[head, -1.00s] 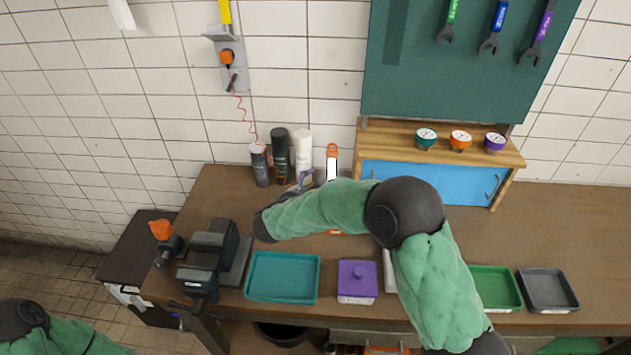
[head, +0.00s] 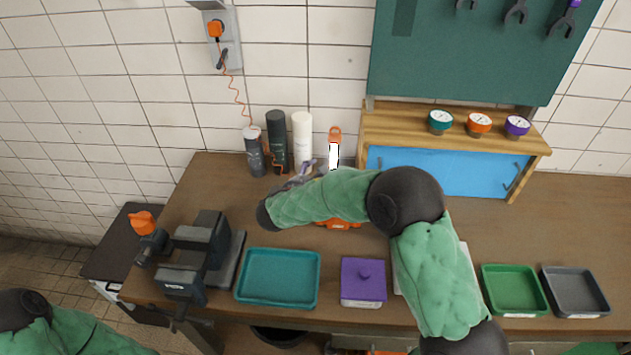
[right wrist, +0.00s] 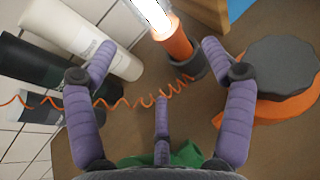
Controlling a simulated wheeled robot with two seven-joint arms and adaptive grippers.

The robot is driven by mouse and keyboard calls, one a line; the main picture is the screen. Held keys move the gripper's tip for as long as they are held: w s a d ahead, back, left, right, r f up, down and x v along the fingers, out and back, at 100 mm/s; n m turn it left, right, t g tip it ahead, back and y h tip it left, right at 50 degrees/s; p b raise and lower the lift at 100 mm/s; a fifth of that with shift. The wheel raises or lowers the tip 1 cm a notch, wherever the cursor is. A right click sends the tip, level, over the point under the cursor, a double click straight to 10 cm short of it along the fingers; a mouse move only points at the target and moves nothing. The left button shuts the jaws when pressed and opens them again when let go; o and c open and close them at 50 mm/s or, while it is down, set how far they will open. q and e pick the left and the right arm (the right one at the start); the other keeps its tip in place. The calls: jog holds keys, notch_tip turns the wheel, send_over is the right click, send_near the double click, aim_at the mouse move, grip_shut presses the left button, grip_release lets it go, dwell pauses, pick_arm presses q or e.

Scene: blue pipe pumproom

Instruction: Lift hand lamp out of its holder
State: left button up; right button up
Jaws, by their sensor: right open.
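The hand lamp (head: 334,155) stands upright at the back of the bench, with a lit white tube and an orange top. In the right wrist view its bright tube (right wrist: 153,14) and orange handle (right wrist: 174,42) show, the handle's lower end sitting in a dark round holder (right wrist: 190,63). My right gripper (right wrist: 158,55) is open and empty, with its purple fingers spread and the lamp ahead of the gap between them. In the head view my right gripper (head: 303,176) is just left of the lamp, partly hidden by my arm. My left gripper is outside the view.
Several bottles (head: 277,140) stand close to the left of the lamp. A coiled orange cord (right wrist: 150,101) crosses near the fingers. An orange and grey object (right wrist: 275,85) lies to the right. A wooden shelf with gauges (head: 440,122) stands behind right. Trays (head: 278,303) line the front.

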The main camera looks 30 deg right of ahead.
aim_at(329, 152)
jog(key=b+x, duration=0.2)
jog(key=x, duration=0.7)
jog(key=shift+w+d+f, duration=0.15)
jog(key=shift+w+d, duration=0.05)
jog(key=shift+d, duration=0.05)
jog(key=c, duration=1.5)
jog(key=shift+r+p, duration=2.25)
jog(key=shift+r, duration=1.3)
